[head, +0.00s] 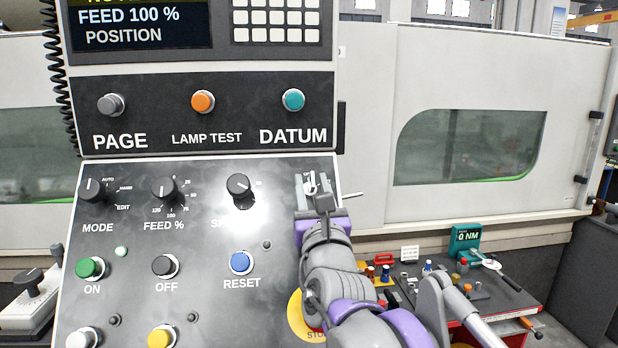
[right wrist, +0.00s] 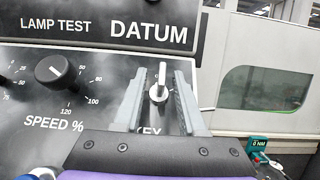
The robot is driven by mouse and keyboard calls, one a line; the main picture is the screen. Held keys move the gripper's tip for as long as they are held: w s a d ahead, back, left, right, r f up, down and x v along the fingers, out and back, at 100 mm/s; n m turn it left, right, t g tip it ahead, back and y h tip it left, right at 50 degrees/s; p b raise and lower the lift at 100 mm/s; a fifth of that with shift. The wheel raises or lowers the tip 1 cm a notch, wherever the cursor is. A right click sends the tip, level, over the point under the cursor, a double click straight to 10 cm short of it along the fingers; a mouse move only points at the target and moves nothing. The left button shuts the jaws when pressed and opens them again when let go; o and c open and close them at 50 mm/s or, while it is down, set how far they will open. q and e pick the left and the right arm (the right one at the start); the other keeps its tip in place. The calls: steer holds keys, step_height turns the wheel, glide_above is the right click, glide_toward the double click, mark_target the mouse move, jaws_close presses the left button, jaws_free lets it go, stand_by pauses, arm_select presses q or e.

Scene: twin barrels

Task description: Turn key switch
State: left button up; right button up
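The key switch (right wrist: 159,92) is a round switch with a pale upright key, on the right side of the sloped control panel (head: 215,215). In the right wrist view the lettering below it is partly covered. My right gripper (right wrist: 158,98) is open, with one finger on each side of the key and a visible gap to each. In the head view the right gripper (head: 312,188) reaches up to the panel's right edge, and the key (head: 311,182) shows between its fingers. My left gripper is not in view.
The SPEED knob (head: 239,186) sits left of the right gripper, with the blue RESET button (head: 240,262) below. My right arm partly covers a yellow-ringed stop button (head: 296,312). A tool-covered bench (head: 510,300) stands at the lower right.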

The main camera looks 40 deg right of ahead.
mark_target(313, 189)
steer(key=v, duration=0.5)
steer(key=shift+s+a+f+b, duration=0.15)
steer(key=shift+s+b, duration=0.1)
steer(key=shift+b, duration=0.15)
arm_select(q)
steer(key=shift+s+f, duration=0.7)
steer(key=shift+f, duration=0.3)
arm_select(e)
steer(key=shift+s+a+f, duration=0.15)
steer(key=shift+s+a, duration=0.1)
steer(key=shift+s, duration=0.25)
